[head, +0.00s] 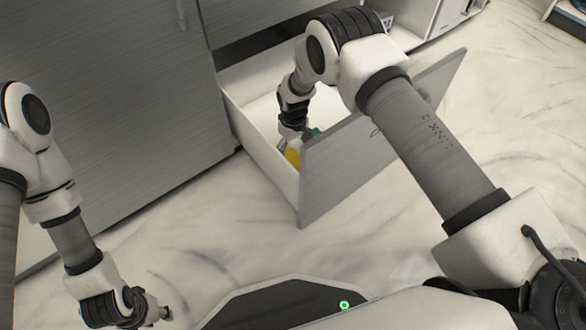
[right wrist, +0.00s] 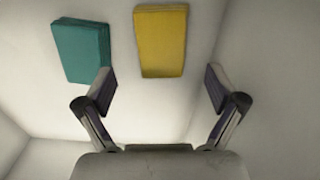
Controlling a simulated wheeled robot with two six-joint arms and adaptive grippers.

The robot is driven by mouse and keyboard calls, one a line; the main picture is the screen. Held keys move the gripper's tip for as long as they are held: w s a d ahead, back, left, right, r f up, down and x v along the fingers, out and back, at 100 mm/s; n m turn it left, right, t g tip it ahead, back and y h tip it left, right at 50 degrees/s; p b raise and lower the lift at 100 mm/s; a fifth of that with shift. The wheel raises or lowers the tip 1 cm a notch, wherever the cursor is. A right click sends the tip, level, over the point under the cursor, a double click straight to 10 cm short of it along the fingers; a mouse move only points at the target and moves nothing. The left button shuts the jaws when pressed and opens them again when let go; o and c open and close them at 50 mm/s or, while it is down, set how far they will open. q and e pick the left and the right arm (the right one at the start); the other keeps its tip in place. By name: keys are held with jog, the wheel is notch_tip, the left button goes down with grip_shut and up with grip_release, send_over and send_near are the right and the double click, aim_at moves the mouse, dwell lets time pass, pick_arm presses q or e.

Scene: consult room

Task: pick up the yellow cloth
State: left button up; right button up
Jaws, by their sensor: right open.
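The yellow cloth (right wrist: 162,42) lies folded flat on the white drawer bottom in the right wrist view. It also shows as a small yellow patch in the head view (head: 292,157), mostly hidden by the drawer front and my right arm. My right gripper (right wrist: 161,88) is open and empty inside the drawer, its two fingers spread wider than the cloth. The cloth lies ahead of the fingertips, roughly centred between them. My left gripper (head: 163,314) is at the lower left of the head view, away from the drawer; its fingers are too small to judge.
A teal folded cloth (right wrist: 82,50) lies left of the yellow one, close to the left finger. A dark green thing (right wrist: 158,147) shows partly behind the gripper's base. The open drawer's front panel (head: 345,165) and side walls surround my right gripper. Marble floor is clear in front.

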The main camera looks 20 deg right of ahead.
aim_at(294, 160)
notch_tip(294, 160, down, 5)
jog(key=b, duration=0.3)
jog(key=shift+s+f, duration=0.15)
jog(key=shift+f, duration=0.05)
jog(key=shift+r, duration=0.2)
jog(key=c, duration=1)
jog(key=shift+o, duration=0.2)
jog(key=shift+s, duration=0.1)
jog(key=shift+r, duration=0.1)
notch_tip(294, 160, up, 9)
jog(key=p, duration=0.5)
jog(key=shift+r, duration=0.45)
